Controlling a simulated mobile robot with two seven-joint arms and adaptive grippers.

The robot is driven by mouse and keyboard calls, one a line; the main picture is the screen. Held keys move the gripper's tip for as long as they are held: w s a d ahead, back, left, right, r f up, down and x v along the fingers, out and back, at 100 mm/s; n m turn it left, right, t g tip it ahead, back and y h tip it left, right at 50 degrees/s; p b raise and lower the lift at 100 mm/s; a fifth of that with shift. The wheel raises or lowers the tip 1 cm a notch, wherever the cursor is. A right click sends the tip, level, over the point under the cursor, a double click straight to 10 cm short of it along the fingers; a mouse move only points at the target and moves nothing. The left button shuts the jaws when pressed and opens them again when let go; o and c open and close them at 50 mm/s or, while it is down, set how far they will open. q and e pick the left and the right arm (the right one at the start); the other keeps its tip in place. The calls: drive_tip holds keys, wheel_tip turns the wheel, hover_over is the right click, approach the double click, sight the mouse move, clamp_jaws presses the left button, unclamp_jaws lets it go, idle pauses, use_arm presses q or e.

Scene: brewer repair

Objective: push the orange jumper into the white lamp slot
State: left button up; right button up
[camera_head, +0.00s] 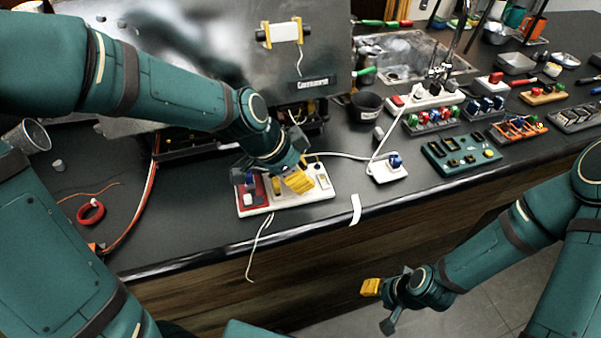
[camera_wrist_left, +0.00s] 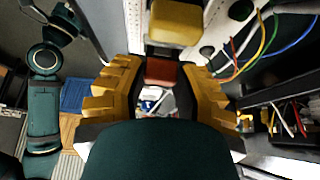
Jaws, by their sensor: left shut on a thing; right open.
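My left gripper (camera_head: 298,181) reaches down over the right half of a white panel (camera_head: 290,207) with a red left section on the bench. In the left wrist view its yellow fingers are shut on an orange-red block, the orange jumper (camera_wrist_left: 161,71). In the head view the fingers hide the jumper. A yellow block (camera_wrist_left: 175,22) stands just beyond it on the white panel. I cannot tell which slot is the white lamp slot, or whether the jumper touches one. My right gripper (camera_head: 379,300) is open and empty, in front of the bench and below its edge.
A small white module with a blue knob (camera_head: 395,161) stands right of the panel, joined by a white cable. A black cup (camera_head: 366,107) and the metal brewer (camera_head: 215,55) are behind. A green board (camera_head: 461,152) lies further right. A red tape ring (camera_head: 91,211) lies left.

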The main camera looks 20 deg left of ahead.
use_arm(q)
drive_tip(key=shift+f+b, duration=0.3)
drive_tip(key=shift+b, duration=0.05)
idle(0.7)
idle(0.6)
drive_tip(key=o, duration=0.8)
drive_tip(key=v, duration=1.2)
